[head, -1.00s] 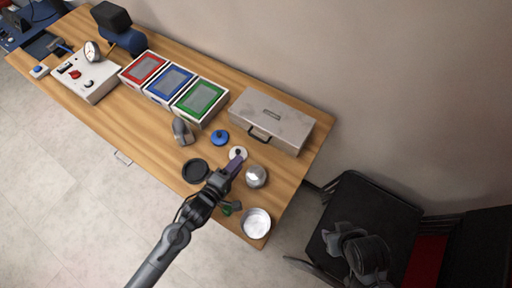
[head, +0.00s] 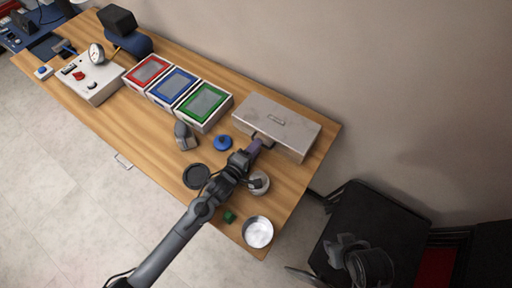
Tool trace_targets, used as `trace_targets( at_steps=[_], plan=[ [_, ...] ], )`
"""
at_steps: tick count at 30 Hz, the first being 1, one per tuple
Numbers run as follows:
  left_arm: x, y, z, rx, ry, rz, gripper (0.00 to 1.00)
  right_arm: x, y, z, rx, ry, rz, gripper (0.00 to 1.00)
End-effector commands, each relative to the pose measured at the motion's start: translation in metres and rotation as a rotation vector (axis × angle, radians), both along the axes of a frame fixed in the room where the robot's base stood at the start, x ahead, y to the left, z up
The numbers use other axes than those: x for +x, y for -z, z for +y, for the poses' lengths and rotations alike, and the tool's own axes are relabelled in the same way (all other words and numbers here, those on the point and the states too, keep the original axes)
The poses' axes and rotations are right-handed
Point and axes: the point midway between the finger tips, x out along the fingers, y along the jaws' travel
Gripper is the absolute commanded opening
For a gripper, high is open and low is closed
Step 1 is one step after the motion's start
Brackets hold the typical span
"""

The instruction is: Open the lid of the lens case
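The lens case (head: 285,120) is a grey metal box at the right of the wooden table, with its lid down and a small plate on top. A dark handle (head: 264,137) is on its front side. My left gripper (head: 255,146) is at the front of the case, close to the handle. I cannot tell whether it touches, and its finger gap is too small to see. A dark shape (head: 352,252) over the chair at lower right looks like my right gripper, and its fingers are unclear.
Near the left arm are a blue lidded knob (head: 223,142), a black disc (head: 196,176), a silver round object (head: 260,183), a green piece (head: 229,216) and a metal bowl (head: 258,232). Red, blue and green trays (head: 203,106) stand left of the case. A black chair (head: 375,220) is at right.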

Motion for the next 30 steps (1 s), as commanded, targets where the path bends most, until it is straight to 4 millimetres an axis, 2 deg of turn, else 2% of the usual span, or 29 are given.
trace_targets(
  at_steps=[12, 13, 20, 30],
  plan=[
    [0.0063, 0.0013, -0.0043, 0.001, 0.001, 0.000, 0.36, 0.0003, 0.0006, 0.0025, 0.010, 0.006, -0.001, 0.43],
    [0.0063, 0.0013, -0.0043, 0.001, 0.001, 0.000, 0.34, 0.0003, 0.0006, 0.0026, 0.011, 0.006, 0.000, 0.43],
    [0.0062, 0.0014, -0.0040, 0.001, 0.001, 0.000, 0.00, 0.0002, 0.0005, 0.0031, 0.012, 0.008, 0.000, 0.43],
    [0.0061, 0.0012, -0.0040, 0.001, 0.001, 0.000, 0.00, 0.0003, 0.0006, 0.0026, 0.011, 0.006, 0.000, 0.43]
  ],
)
